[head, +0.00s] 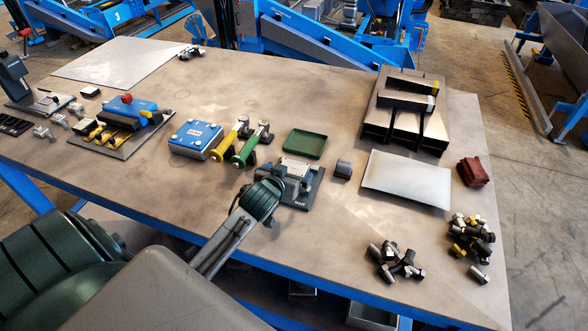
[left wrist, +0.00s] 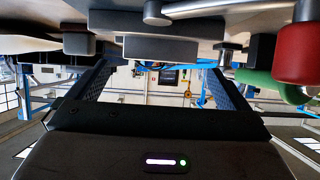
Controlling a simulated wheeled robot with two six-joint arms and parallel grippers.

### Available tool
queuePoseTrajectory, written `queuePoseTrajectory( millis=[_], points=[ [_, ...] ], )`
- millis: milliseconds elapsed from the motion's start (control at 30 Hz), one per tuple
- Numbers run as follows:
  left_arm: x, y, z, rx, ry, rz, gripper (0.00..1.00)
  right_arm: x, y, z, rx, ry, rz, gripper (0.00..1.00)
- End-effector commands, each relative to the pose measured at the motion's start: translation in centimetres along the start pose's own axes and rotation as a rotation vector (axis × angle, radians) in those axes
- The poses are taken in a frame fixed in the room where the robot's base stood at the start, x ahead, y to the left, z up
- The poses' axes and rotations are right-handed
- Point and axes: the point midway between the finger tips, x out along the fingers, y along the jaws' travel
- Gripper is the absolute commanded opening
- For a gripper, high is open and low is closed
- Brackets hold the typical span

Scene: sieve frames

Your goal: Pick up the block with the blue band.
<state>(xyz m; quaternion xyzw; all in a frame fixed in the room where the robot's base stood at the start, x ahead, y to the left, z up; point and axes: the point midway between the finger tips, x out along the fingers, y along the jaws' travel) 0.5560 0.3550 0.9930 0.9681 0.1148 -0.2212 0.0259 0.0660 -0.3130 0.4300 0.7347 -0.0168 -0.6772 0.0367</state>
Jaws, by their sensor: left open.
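I cannot make out a block with a blue band for sure in either view. Dark and steel blocks, some with yellow ends, lie in two loose piles at the table's right front, a near pile (head: 396,262) and a far pile (head: 470,236). No blue band shows clearly on them. My left gripper (head: 266,192) is at the front of the small grey vise (head: 300,182), partly hidden by its own wrist. In the left wrist view its fingers (left wrist: 160,72) stand wide apart with nothing between them. My right gripper is not in view.
The table (head: 340,225) is bare before the plate.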

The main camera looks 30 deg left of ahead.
Motion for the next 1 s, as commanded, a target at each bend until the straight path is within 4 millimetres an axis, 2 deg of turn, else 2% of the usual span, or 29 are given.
queuePoseTrajectory(
  millis=[300, 433, 767, 1000],
  points=[
    [3.3, 0.2, -0.1, -0.001, -0.001, -0.001, 0.99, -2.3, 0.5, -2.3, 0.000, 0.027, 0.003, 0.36],
    [4.7, 0.1, 0.1, -0.001, 0.000, 0.000, 0.99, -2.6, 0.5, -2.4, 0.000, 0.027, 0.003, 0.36],
    [5.2, 0.2, 0.3, 0.000, 0.001, 0.000, 0.99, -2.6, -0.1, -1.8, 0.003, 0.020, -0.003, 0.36],
    [5.2, 0.2, 0.3, 0.000, 0.000, 0.000, 0.52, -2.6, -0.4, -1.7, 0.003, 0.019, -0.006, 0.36]
  ],
)
